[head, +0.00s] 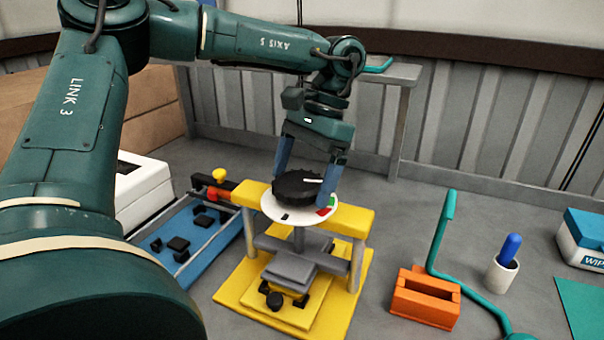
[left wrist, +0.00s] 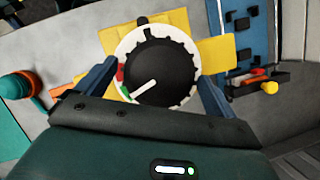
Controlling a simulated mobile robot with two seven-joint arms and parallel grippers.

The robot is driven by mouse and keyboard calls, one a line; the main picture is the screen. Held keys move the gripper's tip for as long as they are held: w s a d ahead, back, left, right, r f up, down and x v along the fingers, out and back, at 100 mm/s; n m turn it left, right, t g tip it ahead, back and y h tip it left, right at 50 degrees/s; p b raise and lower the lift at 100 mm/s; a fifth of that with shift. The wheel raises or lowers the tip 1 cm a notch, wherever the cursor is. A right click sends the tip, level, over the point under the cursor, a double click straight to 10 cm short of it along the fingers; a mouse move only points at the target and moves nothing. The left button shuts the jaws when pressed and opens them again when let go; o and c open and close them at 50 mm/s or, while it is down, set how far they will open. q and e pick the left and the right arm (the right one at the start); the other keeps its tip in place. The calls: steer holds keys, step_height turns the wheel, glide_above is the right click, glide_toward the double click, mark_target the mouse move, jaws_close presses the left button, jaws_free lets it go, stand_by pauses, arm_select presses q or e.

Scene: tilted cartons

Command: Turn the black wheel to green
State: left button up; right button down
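The black wheel (head: 295,187) sits on a white dial plate (head: 270,208) on top of a yellow stand (head: 355,218). It also shows in the left wrist view (left wrist: 165,66). The dial has a red patch (left wrist: 120,74) and a green patch (left wrist: 124,91) side by side, and a black mark. The wheel's white pointer line (left wrist: 145,89) points to the lower left in the left wrist view, close to the green patch and a little below it. My left gripper (head: 300,188) is above the wheel, its open fingers on either side with gaps visible. My right gripper is not in view.
A blue tray (head: 190,275) with black pieces and a white box (head: 140,190) stand left of the stand. An orange block (head: 425,298), a teal curved rod (head: 440,240) and a white cup (head: 502,275) with a blue-handled item stand right. Grey floor is clear between them.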

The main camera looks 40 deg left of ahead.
arm_select(q)
steer(key=shift+o, duration=0.5)
steer(key=shift+r, duration=0.1)
steer(key=p+v, duration=0.1)
steer(key=v, duration=1.2)
